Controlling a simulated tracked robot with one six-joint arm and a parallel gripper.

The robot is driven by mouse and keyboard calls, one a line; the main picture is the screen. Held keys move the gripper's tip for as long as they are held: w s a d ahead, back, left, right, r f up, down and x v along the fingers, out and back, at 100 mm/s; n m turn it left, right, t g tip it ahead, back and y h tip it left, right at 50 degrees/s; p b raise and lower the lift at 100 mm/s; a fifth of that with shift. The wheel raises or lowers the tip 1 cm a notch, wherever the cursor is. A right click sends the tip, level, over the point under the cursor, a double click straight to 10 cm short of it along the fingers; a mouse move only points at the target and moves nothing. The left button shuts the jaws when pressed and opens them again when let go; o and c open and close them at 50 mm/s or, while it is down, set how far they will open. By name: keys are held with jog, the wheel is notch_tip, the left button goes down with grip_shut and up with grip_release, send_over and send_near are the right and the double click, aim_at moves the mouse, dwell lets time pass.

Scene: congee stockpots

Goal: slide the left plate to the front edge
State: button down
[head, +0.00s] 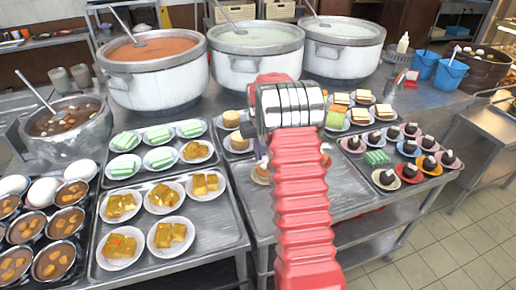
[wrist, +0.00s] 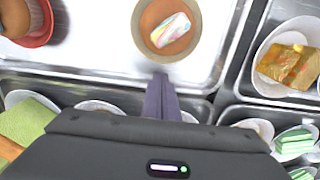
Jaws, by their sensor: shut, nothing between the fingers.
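An orange-brown plate (wrist: 167,45) holding a pastel striped cake (wrist: 171,29) lies in a metal tray at the upper middle of the wrist view. A red plate (wrist: 40,32) with a brown item is at its left there, cut off by the frame. My gripper (wrist: 161,80) is shut and empty, its tips just below the orange-brown plate's rim in the wrist view; whether they touch it is unclear. In the head view a small plate (head: 261,175), partly hidden by my red arm, shows just left of the arm; the fingers are mostly hidden there.
White plates of golden cake (head: 173,235) and green cake (head: 158,160) fill trays at the left. Dark-topped desserts on colored plates (head: 410,170) stand at the right. Three large pots (head: 153,75) line the back. Bare tray surface (wrist: 90,40) lies between the two nearest plates.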

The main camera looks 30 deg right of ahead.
jog(key=shift+s+a, duration=0.2)
jog(key=shift+s, duration=0.5)
jog(key=shift+s+a, duration=0.2)
jog(key=shift+s, duration=0.5)
